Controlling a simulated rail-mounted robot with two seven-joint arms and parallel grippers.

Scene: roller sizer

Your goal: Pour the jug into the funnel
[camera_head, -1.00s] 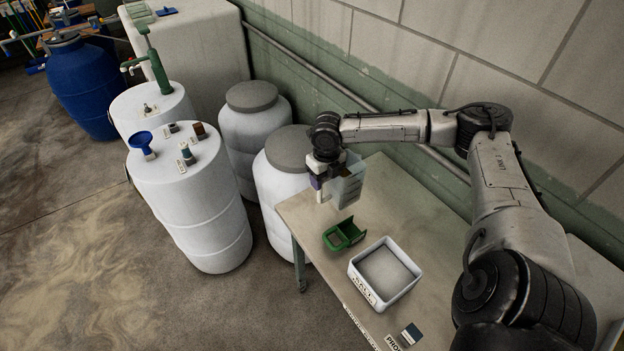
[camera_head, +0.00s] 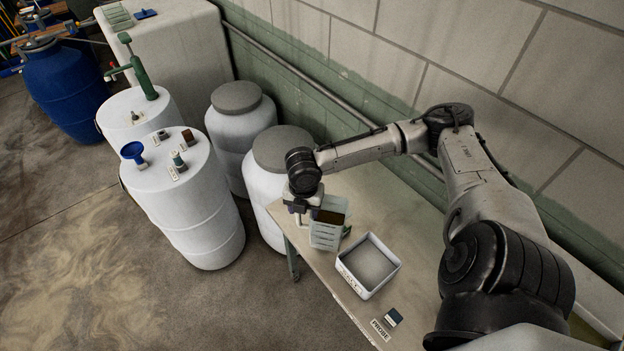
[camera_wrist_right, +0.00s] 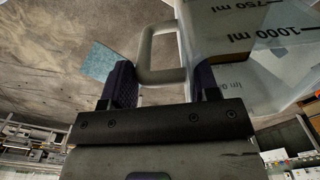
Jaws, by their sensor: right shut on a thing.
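The jug (camera_head: 325,236) is clear and grey-green, with volume marks that read in the right wrist view (camera_wrist_right: 255,30). It hangs over the table's left end, roughly upright in the head view. A dark brown patch shows at its top; I cannot tell if this is liquid. My right gripper (camera_head: 312,203) is shut on the jug's handle (camera_wrist_right: 160,50), which lies between its fingers in the wrist view (camera_wrist_right: 160,85). The blue funnel (camera_head: 132,151) stands on top of the front white drum, well left of the jug. My left gripper is out of view.
The front white drum (camera_head: 195,220) also carries small bottles. Lidded white barrels (camera_head: 240,135) stand between it and the table (camera_head: 345,295). A white bin (camera_head: 350,275) is right of the jug. A green pump (camera_head: 140,75) rises from the rear drum.

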